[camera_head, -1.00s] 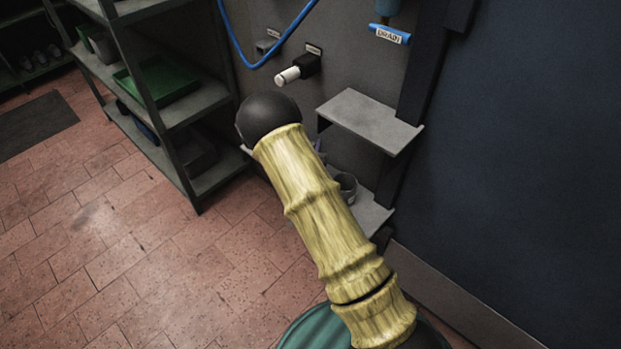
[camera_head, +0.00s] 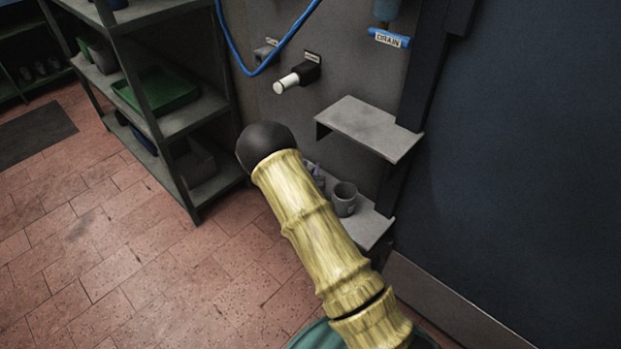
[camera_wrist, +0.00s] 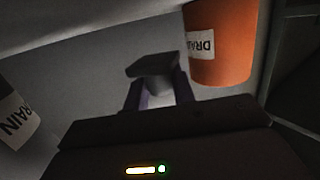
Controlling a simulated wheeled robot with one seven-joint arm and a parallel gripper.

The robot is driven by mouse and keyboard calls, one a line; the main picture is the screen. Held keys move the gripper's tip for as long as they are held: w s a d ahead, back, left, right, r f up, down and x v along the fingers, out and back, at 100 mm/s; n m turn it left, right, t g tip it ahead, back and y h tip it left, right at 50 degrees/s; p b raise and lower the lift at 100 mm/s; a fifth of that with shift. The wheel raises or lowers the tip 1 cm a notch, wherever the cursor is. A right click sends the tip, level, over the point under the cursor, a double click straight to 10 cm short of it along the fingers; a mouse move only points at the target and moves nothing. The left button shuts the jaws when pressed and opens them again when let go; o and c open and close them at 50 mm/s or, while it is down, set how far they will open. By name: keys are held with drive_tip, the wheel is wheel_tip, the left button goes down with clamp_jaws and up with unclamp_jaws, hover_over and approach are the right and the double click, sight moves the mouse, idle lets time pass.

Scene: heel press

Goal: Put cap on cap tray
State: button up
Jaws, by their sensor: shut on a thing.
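In the wrist view my gripper (camera_wrist: 158,92) has its two purple fingers closed on a small grey piece, which I take to be the cap (camera_wrist: 153,66). It has a dark flat top and a paler part between the fingers. In the head view my arm hides most of the gripper; only purple bits of it (camera_head: 317,174) show over the lower grey shelf (camera_head: 371,228). I cannot tell whether the cap touches a surface. No tray marked for caps can be made out; the lower shelf may be it.
A grey cup (camera_head: 344,198) stands on the lower shelf. An upper shelf (camera_head: 369,128) juts out above it. A rack (camera_head: 190,116) stands left.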

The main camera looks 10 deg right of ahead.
drive_tip(key=shift+f+b, duration=0.7)
drive_tip(key=shift+f, duration=1.15)
drive_tip(key=shift+f, duration=0.1)
drive_tip(key=o, duration=0.7)
drive_tip(key=p+v, duration=0.3)
drive_tip(key=v, duration=0.9)
drive_tip(key=shift+d, duration=0.1)
